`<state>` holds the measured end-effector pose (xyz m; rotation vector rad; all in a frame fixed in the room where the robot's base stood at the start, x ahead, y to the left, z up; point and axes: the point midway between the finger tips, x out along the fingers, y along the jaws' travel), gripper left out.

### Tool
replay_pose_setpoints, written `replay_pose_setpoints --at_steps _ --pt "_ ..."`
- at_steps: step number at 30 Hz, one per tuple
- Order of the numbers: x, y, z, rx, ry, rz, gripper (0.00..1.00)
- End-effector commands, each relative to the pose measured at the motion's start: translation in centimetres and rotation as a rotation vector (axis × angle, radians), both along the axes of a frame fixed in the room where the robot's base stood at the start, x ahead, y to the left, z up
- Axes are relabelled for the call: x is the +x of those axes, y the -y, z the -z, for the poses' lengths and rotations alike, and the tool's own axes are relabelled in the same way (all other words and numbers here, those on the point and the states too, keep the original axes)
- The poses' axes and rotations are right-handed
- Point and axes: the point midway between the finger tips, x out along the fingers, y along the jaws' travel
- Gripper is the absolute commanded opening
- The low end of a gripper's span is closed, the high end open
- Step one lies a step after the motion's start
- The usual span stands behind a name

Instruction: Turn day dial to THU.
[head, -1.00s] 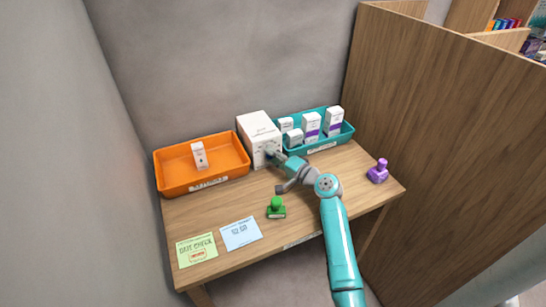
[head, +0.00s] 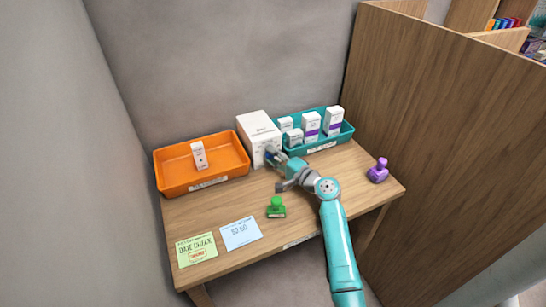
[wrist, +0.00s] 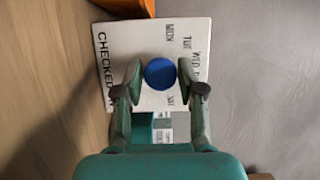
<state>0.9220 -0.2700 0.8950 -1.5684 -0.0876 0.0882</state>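The day dial (wrist: 160,74) is a round blue knob on the face of a white box (head: 259,127) that stands at the back of the counter. In the wrist view the box face (wrist: 118,30) carries day words around the dial; MON, TUE and WED are readable, others are partly hidden. I cannot make out a pointer mark on the dial. My gripper (wrist: 160,79) is open, with one finger on each side of the dial and a narrow gap showing beside it. In the head view my gripper (head: 272,157) is in front of the box's lower face.
An orange tray (head: 180,190) holding a small white box is to the left. A teal tray (head: 345,138) with several boxes is to the right. A green stamp (head: 276,209), a purple stamp (head: 378,171) and two cards stand or lie nearer the front. A wooden partition (head: 450,130) bounds the right.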

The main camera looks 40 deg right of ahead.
Motion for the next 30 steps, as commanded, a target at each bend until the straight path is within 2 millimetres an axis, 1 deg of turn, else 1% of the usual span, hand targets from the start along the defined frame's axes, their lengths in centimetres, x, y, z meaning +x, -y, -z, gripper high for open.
replay_pose_setpoints --at_steps 1,2,10,14,17,24,30 --pt "0.0 0.0 0.0 0.0 0.0 0.0 0.57" --pt "0.0 0.0 0.0 0.0 0.0 0.0 0.59" --pt "0.0 0.0 0.0 0.0 0.0 -0.001 0.59" --pt "-0.7 0.1 0.0 0.0 0.0 0.0 0.59" --pt "-1.9 0.3 0.0 0.0 0.0 0.002 0.59" --pt "-6.7 0.8 0.0 0.0 0.0 0.004 0.59" --pt "-10.0 1.2 0.0 0.001 0.0 0.003 0.59"
